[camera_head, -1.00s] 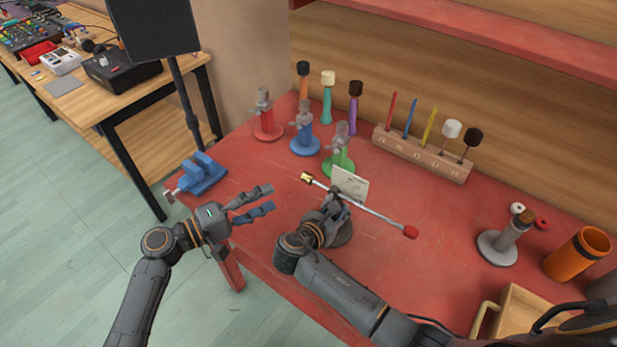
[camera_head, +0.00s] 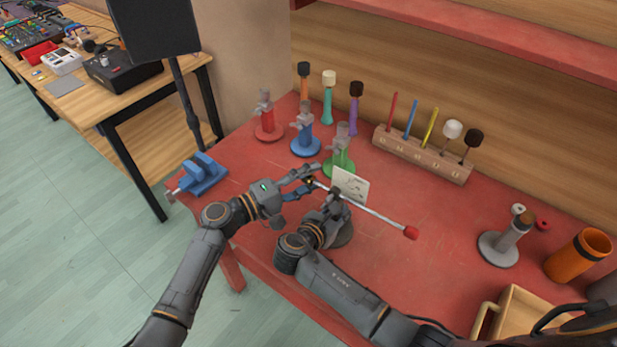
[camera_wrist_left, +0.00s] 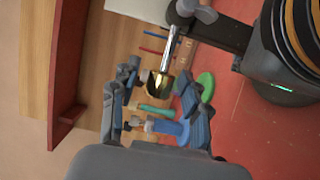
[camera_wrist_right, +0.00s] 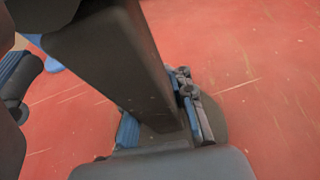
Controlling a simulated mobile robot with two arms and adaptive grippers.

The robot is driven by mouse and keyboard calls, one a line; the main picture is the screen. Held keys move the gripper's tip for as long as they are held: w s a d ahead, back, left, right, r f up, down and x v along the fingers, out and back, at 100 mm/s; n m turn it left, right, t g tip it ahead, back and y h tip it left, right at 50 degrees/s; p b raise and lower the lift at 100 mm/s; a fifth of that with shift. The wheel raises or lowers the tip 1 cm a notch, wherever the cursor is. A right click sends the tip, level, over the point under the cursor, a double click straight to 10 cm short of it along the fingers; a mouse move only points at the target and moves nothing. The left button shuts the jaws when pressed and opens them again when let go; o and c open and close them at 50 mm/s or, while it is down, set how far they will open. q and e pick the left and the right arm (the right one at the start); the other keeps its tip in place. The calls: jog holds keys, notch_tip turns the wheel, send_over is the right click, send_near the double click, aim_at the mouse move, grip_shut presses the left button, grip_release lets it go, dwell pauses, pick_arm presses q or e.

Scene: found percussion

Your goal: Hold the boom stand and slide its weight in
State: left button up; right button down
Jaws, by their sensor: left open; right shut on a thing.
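The boom stand has a thin silver boom (camera_head: 372,210) with a red tip (camera_head: 411,233) at its right end and a dark round base (camera_head: 341,234) on the red table. A brass weight (camera_wrist_left: 159,84) sits on the boom's left end. My left gripper (camera_head: 308,184) is open, with its fingers on either side of the weight; contact cannot be told. My right gripper (camera_head: 335,205) is shut on the stand's dark post (camera_wrist_right: 120,65), below the boom. The weight is mostly hidden by my left fingers in the head view.
Red, blue and green clamp stands (camera_head: 305,135) and a small white card (camera_head: 350,184) stand behind the boom. A wooden mallet rack (camera_head: 423,155) is at the back. A blue vise (camera_head: 203,175) is at the left edge.

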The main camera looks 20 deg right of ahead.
pick_arm(q)
grip_shut()
jog(key=shift+s+d, duration=0.9)
jog(key=shift+s, duration=0.25)
grip_release()
jog(key=shift+w, duration=0.1)
jog(key=shift+a, duration=0.1)
jog(key=v, duration=1.2)
pick_arm(e)
jog(key=c, duration=1.1)
grip_release()
jog(key=shift+o, duration=0.2)
